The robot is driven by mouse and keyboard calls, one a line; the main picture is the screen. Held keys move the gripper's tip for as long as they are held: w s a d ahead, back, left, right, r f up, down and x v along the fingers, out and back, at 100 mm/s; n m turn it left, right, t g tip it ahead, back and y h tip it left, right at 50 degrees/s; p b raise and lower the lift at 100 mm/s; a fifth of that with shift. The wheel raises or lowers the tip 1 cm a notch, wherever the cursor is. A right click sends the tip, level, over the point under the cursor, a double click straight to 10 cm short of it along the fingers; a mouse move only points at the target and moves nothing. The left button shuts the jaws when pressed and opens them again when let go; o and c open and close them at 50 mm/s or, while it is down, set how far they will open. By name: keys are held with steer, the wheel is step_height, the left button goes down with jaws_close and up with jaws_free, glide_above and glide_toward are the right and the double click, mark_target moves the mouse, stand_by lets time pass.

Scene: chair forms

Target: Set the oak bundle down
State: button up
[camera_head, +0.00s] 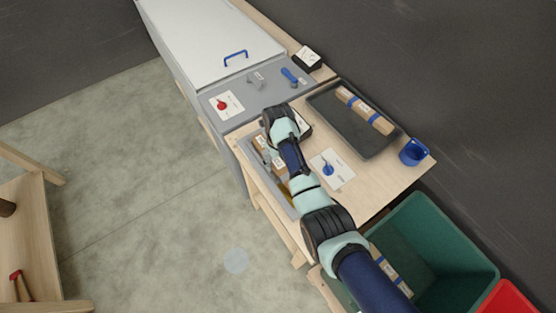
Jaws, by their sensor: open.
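A wood bundle with blue bands (365,110) lies in a dark tray (324,113) at the table's right. Another brown wooden piece (260,143) lies in a grey tray at the table's left edge, partly hidden by my arm. A third banded bundle (392,272) is in the green bin. I cannot tell from this view which bundle is oak. My gripper (268,156) is small and partly hidden below my wrist, over the grey tray beside the wooden piece. It is open; no bundle is seen held in it.
A white card with a blue knob (327,168) lies on the table. A blue cup (413,152) stands at the right corner. A green bin (446,237) and a red bin (507,299) stand below. A white-lidded box with a blue handle (236,58) is behind.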

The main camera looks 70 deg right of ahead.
mark_target(277, 162)
step_height(277, 162, up, 12)
steer(key=p, duration=0.1)
steer(key=shift+f+p, duration=0.25)
steer(key=shift+p, duration=0.1)
steer(key=shift+w, duration=0.1)
steer(key=w+a+r+n+t+h, duration=0.1)
steer(key=w+a+r+n+t, duration=0.15)
steer(key=w+a+n, duration=0.55)
steer(key=w+a+r+n+t+h, duration=0.2)
steer(key=w+a+n+t, duration=0.15)
steer(key=a+n, duration=0.9)
steer(key=s+a+r+n+t+y, duration=0.1)
steer(key=a+r+n+t, duration=0.1)
steer(key=a+r+n, duration=0.2)
steer(key=s+a+r+n+t+y, duration=0.1)
steer(key=a+r+n, duration=0.3)
steer(key=a+n, duration=0.6)
steer(key=s+a+r+n+t+y, duration=0.1)
steer(key=s+a+r+n+t, duration=0.1)
steer(key=a+n, duration=0.5)
steer(key=shift+s+a+r+n+t, duration=0.25)
steer(key=shift+r+n+t, duration=0.4)
steer(key=shift+r+t, duration=0.3)
